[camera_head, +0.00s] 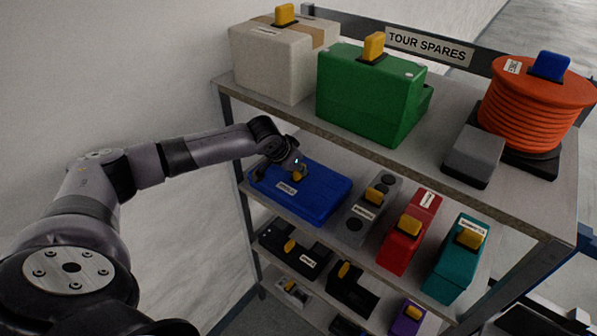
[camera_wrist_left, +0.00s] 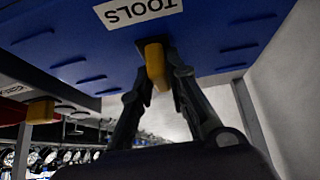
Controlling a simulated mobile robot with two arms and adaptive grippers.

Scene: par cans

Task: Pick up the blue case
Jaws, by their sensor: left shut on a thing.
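The blue case (camera_head: 312,194) lies flat on the middle shelf at its left end, with a white label and a yellow handle (camera_head: 299,175). My left gripper (camera_head: 298,172) is at the yellow handle in the head view. In the left wrist view the blue case (camera_wrist_left: 220,30) fills the top, with a "TOOLS" label. There the two fingers of my left gripper (camera_wrist_left: 158,72) are shut on its yellow handle (camera_wrist_left: 155,62). I cannot tell whether the case is lifted off the shelf. My right gripper is not in view.
A grey case (camera_head: 362,222), a red case (camera_head: 402,245) and a teal case (camera_head: 452,270) stand to the right on the same shelf. The upper shelf (camera_head: 425,150) holds a beige box, a green case (camera_head: 360,95) and an orange cable reel (camera_head: 530,105). A wall is at the left.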

